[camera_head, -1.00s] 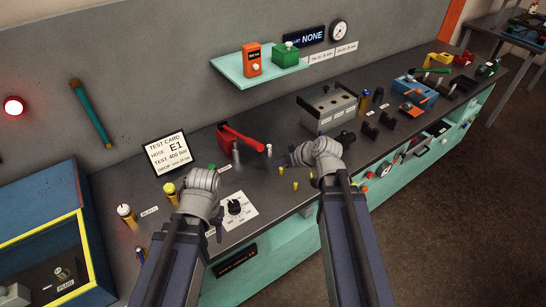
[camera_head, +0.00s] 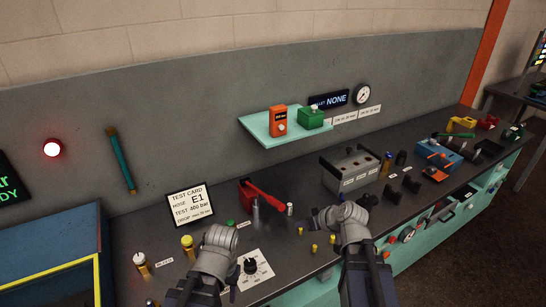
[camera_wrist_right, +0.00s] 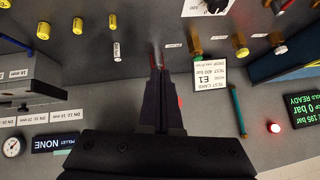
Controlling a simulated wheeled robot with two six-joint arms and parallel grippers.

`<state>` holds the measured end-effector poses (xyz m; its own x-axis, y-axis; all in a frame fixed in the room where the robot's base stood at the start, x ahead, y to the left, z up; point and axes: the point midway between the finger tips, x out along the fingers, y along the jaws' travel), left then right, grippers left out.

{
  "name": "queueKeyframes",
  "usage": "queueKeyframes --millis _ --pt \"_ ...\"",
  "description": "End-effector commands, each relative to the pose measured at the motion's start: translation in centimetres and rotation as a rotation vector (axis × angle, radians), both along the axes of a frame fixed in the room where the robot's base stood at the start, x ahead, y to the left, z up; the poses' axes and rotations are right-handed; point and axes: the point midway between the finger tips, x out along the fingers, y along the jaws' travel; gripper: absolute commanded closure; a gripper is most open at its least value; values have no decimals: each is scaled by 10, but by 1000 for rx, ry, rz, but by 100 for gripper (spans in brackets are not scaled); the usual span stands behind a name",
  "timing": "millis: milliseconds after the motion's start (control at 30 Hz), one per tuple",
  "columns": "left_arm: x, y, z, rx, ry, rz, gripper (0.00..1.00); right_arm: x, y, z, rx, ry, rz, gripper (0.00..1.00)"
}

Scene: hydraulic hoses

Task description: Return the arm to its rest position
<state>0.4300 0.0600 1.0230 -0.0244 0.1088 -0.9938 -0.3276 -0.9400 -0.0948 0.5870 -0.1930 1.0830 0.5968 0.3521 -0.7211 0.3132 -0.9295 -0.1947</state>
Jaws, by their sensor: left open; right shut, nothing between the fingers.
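My left gripper (camera_head: 217,250) is over the bench's front left part, beside the white dial plate (camera_head: 262,268). Its wrist hides most of the fingers; the jaws are open with nothing seen in them. My right gripper (camera_head: 318,219) is above the bench (camera_head: 310,275), in front of the grey block with holes (camera_head: 345,183). In the right wrist view its two fingers (camera_wrist_right: 158,58) are together and empty. The red hand pump (camera_head: 262,200) stands behind and between the two wrists; part of it is hidden by the gripper in the wrist view.
A test card (camera_head: 190,203) stands at the bench's back left, near yellow-topped fittings (camera_head: 188,243). A teal shelf (camera_head: 262,136) holds an orange and a green device. A blue cabinet (camera_head: 45,245) is at left. Small yellow pieces (camera_head: 315,248) lie near the right wrist.

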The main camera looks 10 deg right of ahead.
Motion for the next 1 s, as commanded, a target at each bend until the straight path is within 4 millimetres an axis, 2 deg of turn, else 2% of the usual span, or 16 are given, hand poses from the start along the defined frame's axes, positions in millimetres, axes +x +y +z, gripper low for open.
queueKeyframes --millis 67,167,300,400,500,700,833,1000 --pt "0 0 -1 0 0 0 50 -2 6 -3 -3 15 10 100" --pt "0 0 -4 0 0 0 50 -14 30 -16 -23 89 50 100" --pt "0 0 -10 0 0 0 50 -51 80 -47 -104 283 119 100" --pt "0 0 -14 0 0 0 50 -83 106 -65 -200 423 138 100" --pt "0 0 -17 0 0 1 50 -111 122 -76 -304 532 129 100" --pt "0 0 -21 0 0 1 50 -147 133 -82 -469 647 77 100" --pt "0 0 -22 0 0 1 50 -156 134 -82 -515 669 56 100" --pt "0 0 -22 0 0 1 50 -157 133 -82 -524 675 47 100"
